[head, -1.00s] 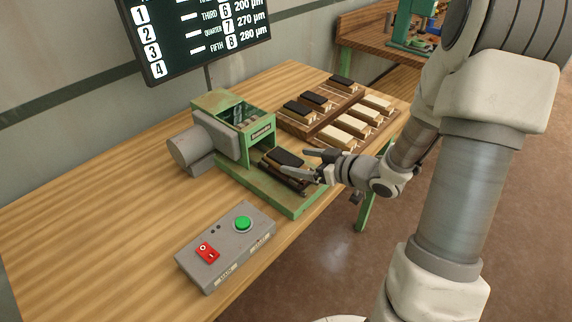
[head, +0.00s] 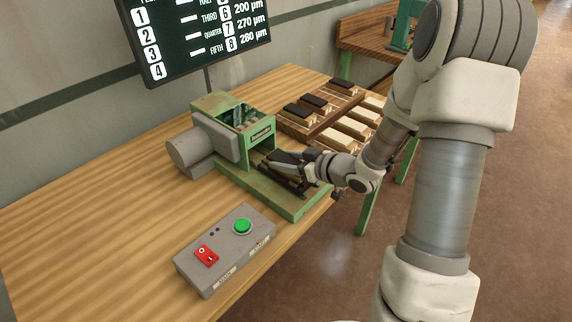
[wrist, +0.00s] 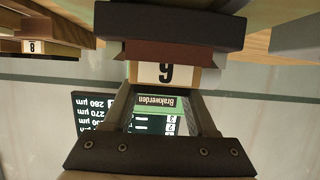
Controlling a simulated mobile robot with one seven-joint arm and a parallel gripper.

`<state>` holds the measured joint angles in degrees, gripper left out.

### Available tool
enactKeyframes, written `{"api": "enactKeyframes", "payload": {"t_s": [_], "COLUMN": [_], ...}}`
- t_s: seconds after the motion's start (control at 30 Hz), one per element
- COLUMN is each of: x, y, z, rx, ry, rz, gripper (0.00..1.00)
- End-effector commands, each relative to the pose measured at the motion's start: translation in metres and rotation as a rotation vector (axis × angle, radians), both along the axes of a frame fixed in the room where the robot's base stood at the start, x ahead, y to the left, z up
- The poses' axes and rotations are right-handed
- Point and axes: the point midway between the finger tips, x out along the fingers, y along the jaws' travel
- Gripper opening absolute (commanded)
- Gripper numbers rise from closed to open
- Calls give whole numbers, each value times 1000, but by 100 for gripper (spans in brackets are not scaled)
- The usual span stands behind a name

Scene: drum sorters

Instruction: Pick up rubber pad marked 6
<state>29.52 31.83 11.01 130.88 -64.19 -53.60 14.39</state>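The rubber pad marked 6 shows upside down in the wrist view (wrist: 165,73), its light wooden label face between a dark pad and my fingers. In the head view the dark pad (head: 284,158) sits on the green machine's front ledge, partly hidden by my gripper. My gripper (head: 305,164) is level with the pad at its right end. In the wrist view my gripper (wrist: 164,90) has its two fingers spread, with tips at the two edges of the label block. I cannot tell whether they touch it.
The green machine (head: 300,206) with a grey motor (head: 188,151) stands on the wooden table. A wooden rack (head: 327,124) with several dark and pale blocks lies behind it. A grey control box (head: 228,250) sits in front. The table's left side is clear.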

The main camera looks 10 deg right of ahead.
Motion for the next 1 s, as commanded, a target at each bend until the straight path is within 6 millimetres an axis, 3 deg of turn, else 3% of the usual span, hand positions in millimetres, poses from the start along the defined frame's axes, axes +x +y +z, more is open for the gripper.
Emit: {"api": "enactKeyframes", "payload": {"t_s": [0.03,0.2,0.27,0.67,0.9,1.0], "x": [0,0,0,0,0,-4], "y": [0,0,0,0,0,-27], "z": [0,0,0,9,49,60], "rx": [0,0,0,0,-4,-3], "ry": [0,0,0,-3,-7,-4], "rz": [0,0,0,1,1,-7], "gripper": [38,8,0,0,0,0]}}
